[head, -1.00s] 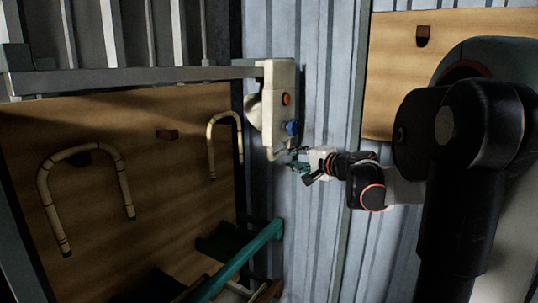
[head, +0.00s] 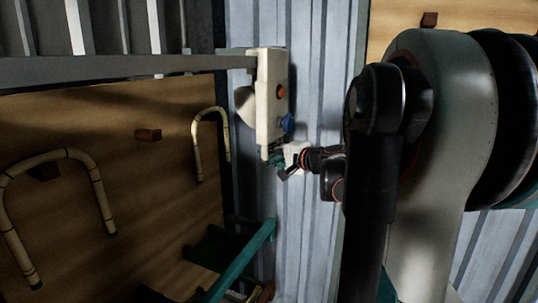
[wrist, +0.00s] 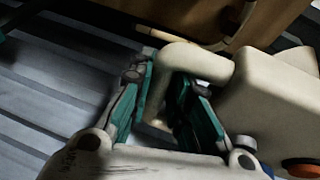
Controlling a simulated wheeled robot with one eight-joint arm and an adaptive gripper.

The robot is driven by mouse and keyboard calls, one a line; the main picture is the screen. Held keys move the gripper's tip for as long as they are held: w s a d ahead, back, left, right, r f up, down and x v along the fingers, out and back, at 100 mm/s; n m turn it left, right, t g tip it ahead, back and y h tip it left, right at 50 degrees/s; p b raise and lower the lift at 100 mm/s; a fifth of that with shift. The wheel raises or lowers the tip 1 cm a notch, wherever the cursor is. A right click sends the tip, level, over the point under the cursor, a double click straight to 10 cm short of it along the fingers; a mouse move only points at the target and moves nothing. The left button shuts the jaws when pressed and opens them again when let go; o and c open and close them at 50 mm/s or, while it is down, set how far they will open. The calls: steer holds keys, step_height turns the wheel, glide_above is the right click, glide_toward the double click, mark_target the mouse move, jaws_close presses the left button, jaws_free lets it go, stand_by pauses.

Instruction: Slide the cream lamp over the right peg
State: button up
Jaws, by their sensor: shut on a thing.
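Nothing in view clearly looks like a lamp. A cream box (head: 266,112) with an orange button and a blue knob is on the grey rail's right end. A bent cream tube (wrist: 197,62) comes off this box in the wrist view. My gripper (wrist: 160,95) has its teal fingers on both sides of the tube, shut on it. In the head view, my gripper (head: 281,165) is at the box's lower end. A bare wooden peg (head: 148,135) is on the brown board. Another peg (head: 429,20) is on the right board. Which is the right peg, I cannot tell.
Two bent cream canes, one at left (head: 97,190) and one nearer the box (head: 196,140), hang on the brown board. A grey rail (head: 120,68) crosses above it. A teal bar (head: 240,262) runs below the box. Ribbed metal wall (head: 315,80) stands behind.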

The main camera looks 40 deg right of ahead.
steer(key=shift+w+d+b, duration=0.2)
steer(key=shift+d+b, duration=0.25)
steer(key=shift+d, duration=0.1)
jaws_close()
steer(key=shift+w+d+r, duration=0.15)
steer(key=shift+d+r, duration=0.1)
steer(key=shift+w+d, duration=0.1)
steer(key=shift+d, duration=0.2)
steer(key=o, duration=0.6)
jaws_free()
steer(key=shift+w+d+f, duration=0.25)
steer(key=shift+d, duration=0.2)
steer(key=shift+s+a+r, duration=0.1)
steer(key=shift+s+a, duration=0.2)
steer(key=shift+s, duration=0.45)
steer(key=s+r, duration=0.2)
steer(key=s, duration=0.8)
steer(key=shift+s+d, duration=0.2)
